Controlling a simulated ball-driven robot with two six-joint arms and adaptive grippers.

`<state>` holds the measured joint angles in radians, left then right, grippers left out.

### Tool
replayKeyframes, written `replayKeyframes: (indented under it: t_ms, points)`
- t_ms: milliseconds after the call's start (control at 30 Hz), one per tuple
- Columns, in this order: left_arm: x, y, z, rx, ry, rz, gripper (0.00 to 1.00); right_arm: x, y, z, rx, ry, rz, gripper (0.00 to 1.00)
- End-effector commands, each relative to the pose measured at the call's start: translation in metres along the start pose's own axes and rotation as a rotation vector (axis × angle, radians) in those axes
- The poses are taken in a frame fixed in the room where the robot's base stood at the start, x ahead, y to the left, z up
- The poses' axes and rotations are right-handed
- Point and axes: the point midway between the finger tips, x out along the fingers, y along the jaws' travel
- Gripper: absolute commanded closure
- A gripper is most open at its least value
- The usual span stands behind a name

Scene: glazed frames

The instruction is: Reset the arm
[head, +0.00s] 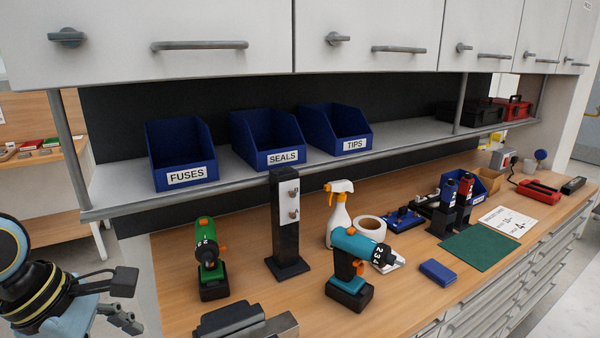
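My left gripper (124,301) is at the lower left in the head view, in front of the bench's left end. Its two fingers are apart, with nothing visible between them. It is to the left of the green drill (209,257) and apart from it. Part of my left arm is cut off by the picture's edge. My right gripper is not in view.
The wooden bench (180,310) holds a black post (284,225), a teal drill (352,260), a spray bottle (340,213), a tape roll (370,228), a blue box (437,272) and a green mat (478,251). Blue bins (180,152) stand on the shelf (112,194) under cabinets (200,20).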

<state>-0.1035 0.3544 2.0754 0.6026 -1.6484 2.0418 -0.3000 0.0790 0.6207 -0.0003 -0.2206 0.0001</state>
Motion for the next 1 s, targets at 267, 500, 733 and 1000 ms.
replayKeyframes:
  t_ms: [267, 500, 733, 1000]
  points:
    - [-0.001, -0.067, -0.012, 0.908, 0.154, 0.012, 0.35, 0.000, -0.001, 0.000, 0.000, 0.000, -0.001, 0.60]
    - [-0.018, -0.101, -0.024, 1.481, 0.279, -0.062, 0.35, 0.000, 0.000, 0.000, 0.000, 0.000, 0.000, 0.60]
    - [-0.035, -0.123, -0.034, 1.861, 0.359, -0.169, 0.35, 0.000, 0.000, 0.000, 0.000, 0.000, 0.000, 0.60]
    - [0.066, -0.129, -0.074, 1.913, 0.348, -0.222, 0.35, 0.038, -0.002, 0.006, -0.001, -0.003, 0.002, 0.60]
